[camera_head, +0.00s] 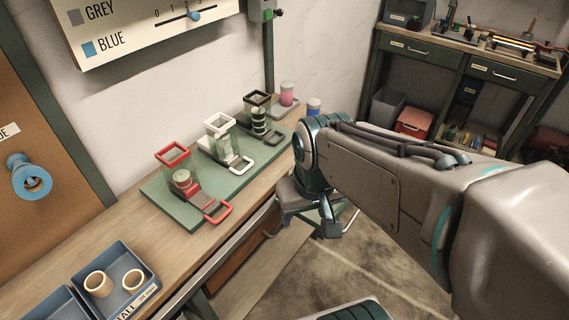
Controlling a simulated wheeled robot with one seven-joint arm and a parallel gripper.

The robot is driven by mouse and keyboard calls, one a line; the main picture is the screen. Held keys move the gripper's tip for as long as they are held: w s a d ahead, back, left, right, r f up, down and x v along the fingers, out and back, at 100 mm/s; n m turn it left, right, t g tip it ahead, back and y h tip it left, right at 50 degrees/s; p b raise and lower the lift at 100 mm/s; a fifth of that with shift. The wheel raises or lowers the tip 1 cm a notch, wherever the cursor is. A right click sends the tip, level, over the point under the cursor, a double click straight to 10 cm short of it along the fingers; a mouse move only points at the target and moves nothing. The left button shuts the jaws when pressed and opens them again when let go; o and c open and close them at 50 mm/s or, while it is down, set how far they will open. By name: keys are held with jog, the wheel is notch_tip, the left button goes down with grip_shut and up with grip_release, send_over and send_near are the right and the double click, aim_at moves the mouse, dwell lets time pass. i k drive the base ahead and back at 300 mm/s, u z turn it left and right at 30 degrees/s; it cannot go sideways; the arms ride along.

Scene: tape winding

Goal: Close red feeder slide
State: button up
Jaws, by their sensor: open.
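The red feeder (173,154) stands at the near left end of a green base board, a clear tube with a red square rim on top. A pale roll shows low inside it. Its red slide (217,212) sticks out at the front, ending in a red loop handle that reaches the board's front edge. My gripper (309,222) is open and empty, pointing down in front of the bench, right of the red handle and apart from it. My arm comes in from the right.
A white feeder (220,126) and a black feeder (257,101) stand farther along the green board (158,190). Pink and blue spools stand at the bench's far end. The bench front strip is clear.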

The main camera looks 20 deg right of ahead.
aim_at(193, 194)
jog(key=z, duration=1.1)
jog(key=k, duration=0.75)
jog(key=u, duration=0.1)
